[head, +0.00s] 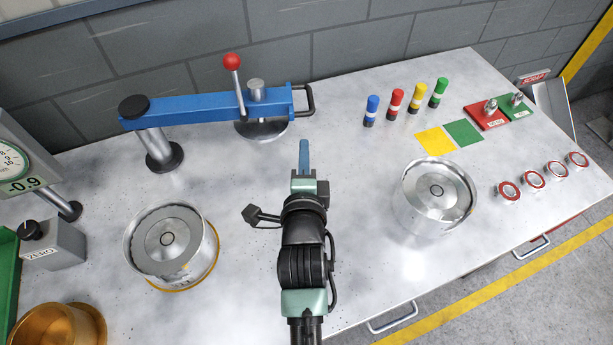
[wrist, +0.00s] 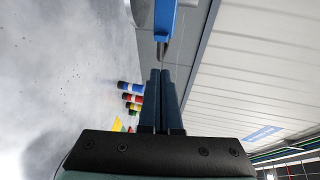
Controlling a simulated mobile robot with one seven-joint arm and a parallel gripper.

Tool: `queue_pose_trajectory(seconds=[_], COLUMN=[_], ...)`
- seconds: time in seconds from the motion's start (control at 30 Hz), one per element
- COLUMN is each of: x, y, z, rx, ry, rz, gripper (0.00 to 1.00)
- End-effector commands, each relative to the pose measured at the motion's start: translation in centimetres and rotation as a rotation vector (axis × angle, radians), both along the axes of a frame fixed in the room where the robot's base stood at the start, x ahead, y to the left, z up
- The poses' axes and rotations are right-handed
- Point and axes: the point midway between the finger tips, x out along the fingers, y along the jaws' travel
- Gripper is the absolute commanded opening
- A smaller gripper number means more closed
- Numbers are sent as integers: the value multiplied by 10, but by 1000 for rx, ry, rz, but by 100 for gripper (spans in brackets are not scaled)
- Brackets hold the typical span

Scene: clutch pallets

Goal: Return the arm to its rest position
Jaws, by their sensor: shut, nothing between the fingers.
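My gripper (head: 304,160) is in the middle of the head view, above the metal table, with its blue fingers together and empty. In the wrist view the fingers (wrist: 162,75) are side by side, pointing up the picture. A blue bar end shows just past their tips there. My arm comes in from the bottom edge of the head view. The fingers touch nothing that I can see in the head view.
A blue swing arm (head: 200,107) with a red-knobbed lever (head: 232,62) stands behind my gripper. Metal drums stand left (head: 168,240) and right (head: 438,192). Several coloured cylinders (head: 395,102) stand back right. Bare tabletop (head: 370,170) lies right of my gripper.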

Motion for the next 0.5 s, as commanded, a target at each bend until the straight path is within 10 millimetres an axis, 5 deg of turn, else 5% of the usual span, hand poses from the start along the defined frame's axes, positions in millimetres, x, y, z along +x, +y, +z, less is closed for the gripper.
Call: queue_pose_trajectory(seconds=[0.2,0.5], x=[-34,-50], y=[-2,-3], z=[4,9], rx=[1,0], ry=[3,1], rz=[0,1], gripper=[0,0])
